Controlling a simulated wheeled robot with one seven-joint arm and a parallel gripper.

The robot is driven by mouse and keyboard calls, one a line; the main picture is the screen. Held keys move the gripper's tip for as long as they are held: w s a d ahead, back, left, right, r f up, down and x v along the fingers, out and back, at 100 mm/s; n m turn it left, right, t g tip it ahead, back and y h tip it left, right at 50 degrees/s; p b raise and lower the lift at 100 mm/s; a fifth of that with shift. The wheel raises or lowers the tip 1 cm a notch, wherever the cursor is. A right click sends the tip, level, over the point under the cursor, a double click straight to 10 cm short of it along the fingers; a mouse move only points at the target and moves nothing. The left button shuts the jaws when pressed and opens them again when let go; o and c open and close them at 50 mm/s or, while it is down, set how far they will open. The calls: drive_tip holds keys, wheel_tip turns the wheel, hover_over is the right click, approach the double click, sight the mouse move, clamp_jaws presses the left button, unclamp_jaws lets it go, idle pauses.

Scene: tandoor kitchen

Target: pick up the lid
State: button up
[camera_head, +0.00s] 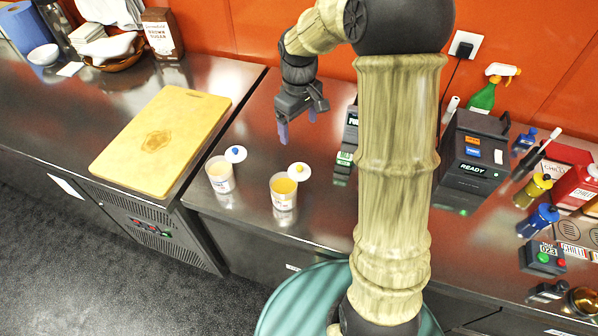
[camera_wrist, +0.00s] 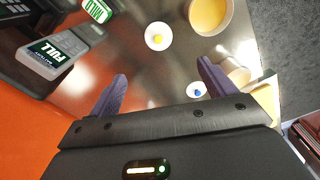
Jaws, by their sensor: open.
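The right tub (camera_head: 284,201) and left tub (camera_head: 221,184) stand upright and uncovered, with orange-yellow contents. My gripper (camera_head: 297,124) is open and empty above the counter, behind both lids. In the wrist view its fingers (camera_wrist: 162,70) are spread, and one partly hides the left tub.
A wooden cutting board (camera_head: 190,115) lies to the left. A dark box reading "READY" (camera_head: 472,160), a green spray bottle (camera_head: 482,97) and several small bottles stand to the right. Small dark devices (camera_head: 345,158) sit right of the lids. A wall socket (camera_head: 465,44) is behind.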

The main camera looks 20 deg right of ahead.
drive_tip(key=shift+w, duration=0.25)
drive_tip(key=p, duration=0.1)
hover_over(299, 167)
wheel_tip(299, 167, down, 12)
drive_tip(key=shift+f, duration=0.1)
idle(0.4)
drive_tip(key=shift+f+p, duration=0.8)
drive_tip(key=shift+f, duration=1.8)
